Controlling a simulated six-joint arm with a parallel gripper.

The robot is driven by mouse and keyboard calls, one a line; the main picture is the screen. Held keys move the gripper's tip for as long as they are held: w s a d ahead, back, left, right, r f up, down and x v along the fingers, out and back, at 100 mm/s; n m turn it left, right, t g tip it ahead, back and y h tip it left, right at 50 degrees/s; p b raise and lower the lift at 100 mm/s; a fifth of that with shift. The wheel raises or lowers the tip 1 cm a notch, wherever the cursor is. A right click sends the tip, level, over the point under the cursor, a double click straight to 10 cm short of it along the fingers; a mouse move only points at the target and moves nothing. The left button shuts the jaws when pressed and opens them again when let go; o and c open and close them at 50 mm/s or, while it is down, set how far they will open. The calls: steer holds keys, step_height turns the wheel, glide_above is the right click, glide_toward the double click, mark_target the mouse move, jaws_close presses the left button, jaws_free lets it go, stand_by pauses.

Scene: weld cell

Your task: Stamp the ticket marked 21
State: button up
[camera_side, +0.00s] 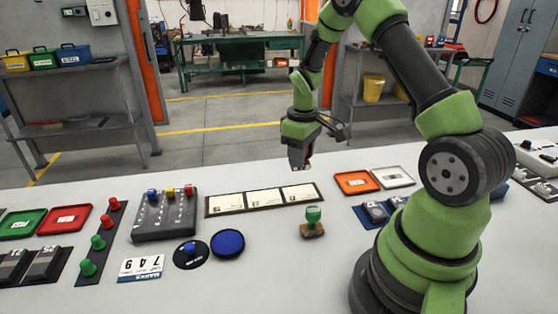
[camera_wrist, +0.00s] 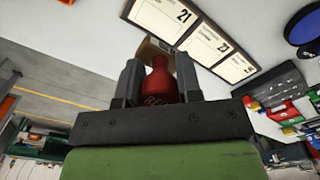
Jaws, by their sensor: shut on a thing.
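My gripper (camera_wrist: 158,80) is shut on a red-handled stamp (camera_wrist: 160,82) with partly hidden lettering on its handle. Its light brown base (camera_wrist: 150,48) shows beyond the fingers. In the side view my gripper (camera_side: 300,165) hangs above the table, behind the right end of a dark strip (camera_side: 208,207) bearing three cards. The ticket marked 21 (camera_wrist: 163,18) is at the left end of the row in the wrist view, just past the stamp. It appears to be the right-hand card (camera_side: 299,194) in the side view, where the numbers are unreadable. The stamp's underside is hidden.
A green-handled stamp (camera_side: 313,220) stands in front of the strip. A round blue pad (camera_side: 228,243) and a blue-knobbed black disc (camera_side: 191,254) lie front left. An orange tray (camera_side: 357,183) and a white tray (camera_side: 393,177) lie right of the strip.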

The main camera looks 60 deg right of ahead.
steer(key=shift+f, duration=2.9)
steer(key=shift+f, duration=0.55)
steer(key=shift+r, duration=3.5)
